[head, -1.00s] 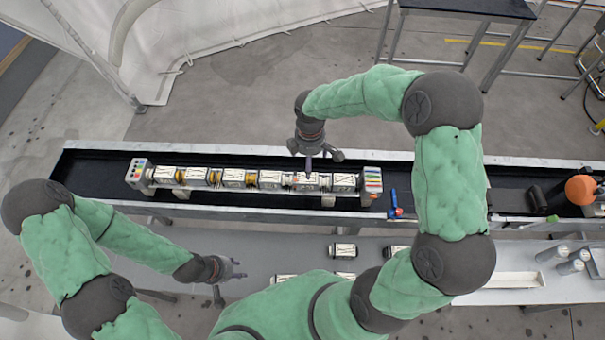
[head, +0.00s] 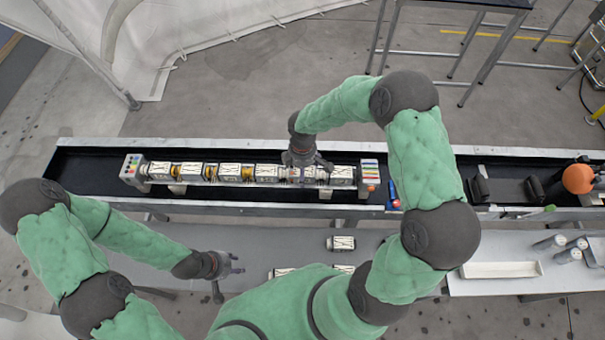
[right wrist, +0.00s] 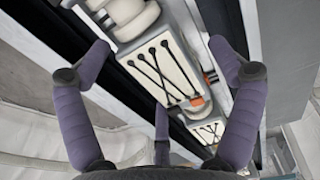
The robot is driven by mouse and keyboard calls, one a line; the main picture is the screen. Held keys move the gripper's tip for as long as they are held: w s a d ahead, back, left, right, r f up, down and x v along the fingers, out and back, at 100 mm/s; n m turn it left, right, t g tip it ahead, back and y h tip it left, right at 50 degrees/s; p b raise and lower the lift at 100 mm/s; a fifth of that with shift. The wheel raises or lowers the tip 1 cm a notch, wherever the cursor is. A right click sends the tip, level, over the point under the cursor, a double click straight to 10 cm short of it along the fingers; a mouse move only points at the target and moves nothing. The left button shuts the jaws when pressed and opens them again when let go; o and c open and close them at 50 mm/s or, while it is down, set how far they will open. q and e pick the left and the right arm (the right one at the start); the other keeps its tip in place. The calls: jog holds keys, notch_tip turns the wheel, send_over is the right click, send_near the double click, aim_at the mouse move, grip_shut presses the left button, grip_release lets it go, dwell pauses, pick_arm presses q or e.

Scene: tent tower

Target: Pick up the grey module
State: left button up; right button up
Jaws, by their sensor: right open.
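A rack (head: 131,167) in the black trough holds a row of modules with white, black-strapped tops. My right gripper (head: 308,172) is over the right part of this row and partly hides the modules there. In the right wrist view, a module (right wrist: 158,68) with a white top, crossed black cords and a light grey body lies between the spread fingers of my right gripper (right wrist: 160,78). No finger clearly touches it. Which module is the grey one is hard to tell. My left gripper (head: 229,278) is empty, fingers apart, over the near grey table.
Loose modules (head: 341,243) lie on the near table (head: 200,236), some partly hidden by my body. A blue-and-red tool (head: 392,196) lies right of the rack. A white tray (head: 500,270) and several cylinders (head: 567,255) are at right. An orange ball-shaped thing (head: 578,178) is at the trough's right.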

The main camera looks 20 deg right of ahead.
jog(key=shift+c, duration=0.3)
jog(key=c, duration=1.4)
jog(key=shift+r, duration=0.1)
jog(key=shift+c, duration=1)
jog(key=shift+r, duration=0.1)
